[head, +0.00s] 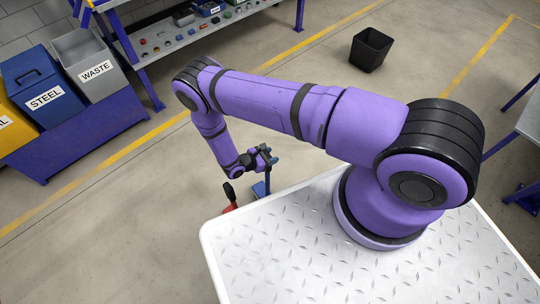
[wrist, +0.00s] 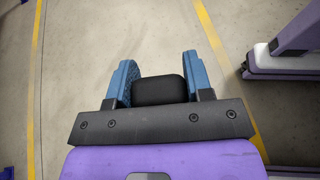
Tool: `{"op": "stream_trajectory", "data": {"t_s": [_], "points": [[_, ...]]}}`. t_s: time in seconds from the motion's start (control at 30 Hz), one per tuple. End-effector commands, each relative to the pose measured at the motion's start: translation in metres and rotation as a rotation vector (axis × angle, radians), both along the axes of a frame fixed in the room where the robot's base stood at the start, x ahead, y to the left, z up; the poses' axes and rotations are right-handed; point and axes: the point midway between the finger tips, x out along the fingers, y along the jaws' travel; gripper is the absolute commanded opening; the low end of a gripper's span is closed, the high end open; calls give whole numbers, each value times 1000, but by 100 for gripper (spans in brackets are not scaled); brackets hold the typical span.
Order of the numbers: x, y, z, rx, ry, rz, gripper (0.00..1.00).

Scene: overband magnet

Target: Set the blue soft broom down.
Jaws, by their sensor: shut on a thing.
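My gripper (head: 264,158) is low over the floor beyond the edge of my own deck. In the wrist view its two blue fingers (wrist: 160,85) are shut on a black rounded piece, which looks like the handle end of the blue soft broom (wrist: 159,90). In the head view a blue part of the broom (head: 260,189) shows below the gripper. The rest of it is hidden behind my deck, so I cannot tell whether it touches the floor.
A red thing with a black handle (head: 229,195) stands just left of the broom, partly hidden. A black bin (head: 370,49) is on the floor at the back. A steel bin (head: 43,87) and a waste bin (head: 88,63) stand at left. The floor between is clear.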

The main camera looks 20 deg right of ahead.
Motion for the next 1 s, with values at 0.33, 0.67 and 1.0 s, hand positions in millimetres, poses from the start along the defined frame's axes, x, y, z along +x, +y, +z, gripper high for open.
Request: {"op": "stream_trajectory", "data": {"t_s": [0.33,0.67,1.0], "points": [[0,0,0,0,0,0,76],[0,4,1,1,0,1,76],[-7,53,22,2,-1,4,76]]}}
